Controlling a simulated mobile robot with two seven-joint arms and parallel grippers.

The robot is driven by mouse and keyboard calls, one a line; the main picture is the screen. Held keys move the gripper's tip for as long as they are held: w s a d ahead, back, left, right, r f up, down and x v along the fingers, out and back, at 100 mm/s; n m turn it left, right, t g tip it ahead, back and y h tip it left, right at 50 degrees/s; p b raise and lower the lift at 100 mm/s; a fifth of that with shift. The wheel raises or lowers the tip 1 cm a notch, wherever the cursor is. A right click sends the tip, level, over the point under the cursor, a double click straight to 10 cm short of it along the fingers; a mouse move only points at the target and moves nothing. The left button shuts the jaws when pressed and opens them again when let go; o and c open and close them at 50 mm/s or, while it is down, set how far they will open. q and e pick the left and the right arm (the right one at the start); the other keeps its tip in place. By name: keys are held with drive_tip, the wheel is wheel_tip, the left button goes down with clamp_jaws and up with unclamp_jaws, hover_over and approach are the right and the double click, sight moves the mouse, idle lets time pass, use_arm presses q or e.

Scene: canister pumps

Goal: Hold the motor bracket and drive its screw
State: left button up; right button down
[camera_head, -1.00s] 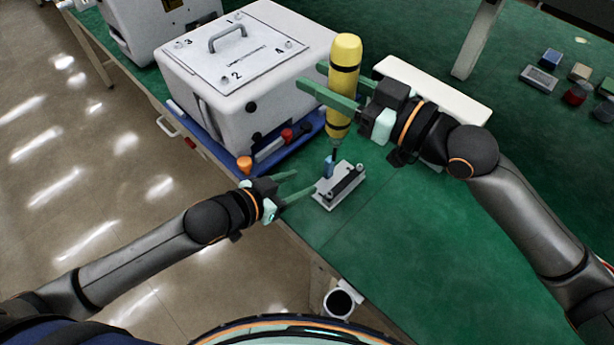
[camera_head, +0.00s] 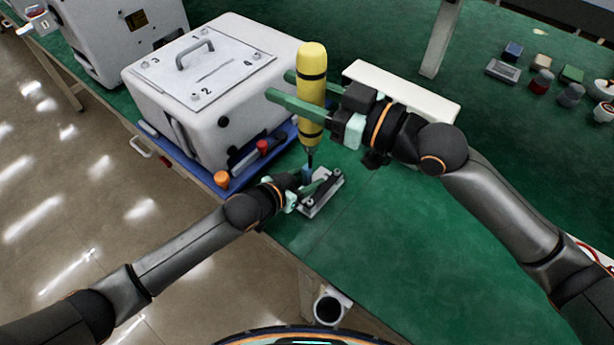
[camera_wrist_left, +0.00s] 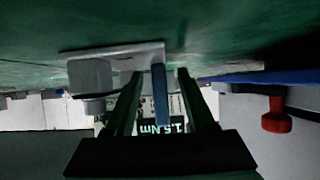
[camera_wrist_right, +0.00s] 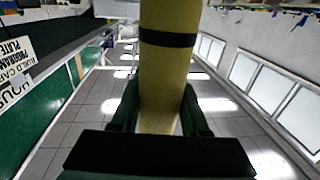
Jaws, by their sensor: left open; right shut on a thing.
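A small blue upright part (camera_head: 307,173), which looks like the bracket, stands at a grey metal plate (camera_head: 309,208) with a dark bar and knobs on the green table. My left gripper (camera_head: 312,188) is open at the plate. In the left wrist view the blue part (camera_wrist_left: 160,92) stands between its two fingers, with gaps on both sides. My right gripper (camera_head: 280,86) is shut on the yellow screwdriver (camera_head: 312,60), which is upright with its shaft down over the blue part. Tip contact and the screw are too small to tell. The right wrist view shows the yellow handle (camera_wrist_right: 163,85) between the fingers.
A white pump housing (camera_head: 165,115) with a handled lid sits on a blue tray (camera_head: 212,184) left of the plate. A white block (camera_head: 400,88) lies behind my right gripper. Small parts (camera_head: 541,80) are at the far right. The green table (camera_head: 430,230) is clear at front right.

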drive_tip(key=shift+r, duration=0.15)
use_arm(q)
clamp_jaws()
idle(0.4)
idle(0.5)
idle(1.3)
use_arm(e)
drive_tip(key=shift+f, duration=2.5)
